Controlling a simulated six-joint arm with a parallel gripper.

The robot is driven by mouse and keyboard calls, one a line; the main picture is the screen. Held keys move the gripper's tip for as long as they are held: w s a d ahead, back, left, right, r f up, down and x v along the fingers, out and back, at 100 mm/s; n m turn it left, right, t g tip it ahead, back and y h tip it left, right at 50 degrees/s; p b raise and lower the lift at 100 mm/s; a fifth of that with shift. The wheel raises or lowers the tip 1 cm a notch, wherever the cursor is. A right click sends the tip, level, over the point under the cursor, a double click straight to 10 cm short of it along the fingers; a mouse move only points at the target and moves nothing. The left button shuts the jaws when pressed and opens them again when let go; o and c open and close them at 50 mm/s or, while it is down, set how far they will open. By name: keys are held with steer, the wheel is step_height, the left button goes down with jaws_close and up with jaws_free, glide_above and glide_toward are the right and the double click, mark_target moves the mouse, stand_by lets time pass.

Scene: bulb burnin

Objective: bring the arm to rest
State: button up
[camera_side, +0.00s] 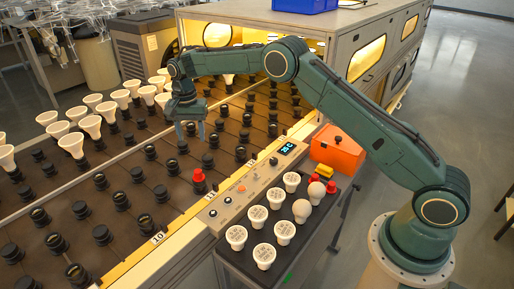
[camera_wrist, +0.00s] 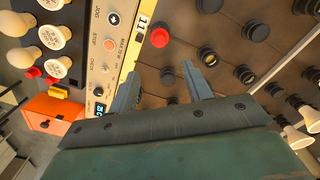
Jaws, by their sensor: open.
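My gripper (camera_side: 190,128) hangs from my green arm over the rack of black sockets (camera_side: 120,200). In the wrist view my gripper (camera_wrist: 160,80) shows two grey fingers spread apart with nothing between them. The fingers point down above the dark board, and a red cap (camera_wrist: 159,37) on a socket lies just beyond the fingertips. The same red cap (camera_side: 198,175) stands in the side view, below and slightly right of my gripper. My arm reaches out across the rack from its base at the right.
White bulbs (camera_side: 90,124) stand in sockets at the back left. A control panel (camera_side: 250,187) edges the rack. Beside it, a dark table holds several bulbs (camera_side: 258,214) and an orange box (camera_side: 337,150). A cabinet with lit windows (camera_side: 366,58) stands behind my arm.

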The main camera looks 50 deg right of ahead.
steer(key=shift+r, duration=0.2)
steer(key=s+d+r+n+t, duration=0.25)
steer(key=s+r+n, duration=0.25)
steer(key=s+r, duration=1.55)
steer(key=s+f+n+t, duration=0.2)
steer(key=s+n, duration=0.3)
steer(key=s, duration=1.9)
steer(key=shift+s+d+n+t, duration=0.35)
steer(key=shift+d+t, duration=0.1)
steer(key=shift+t, duration=0.1)
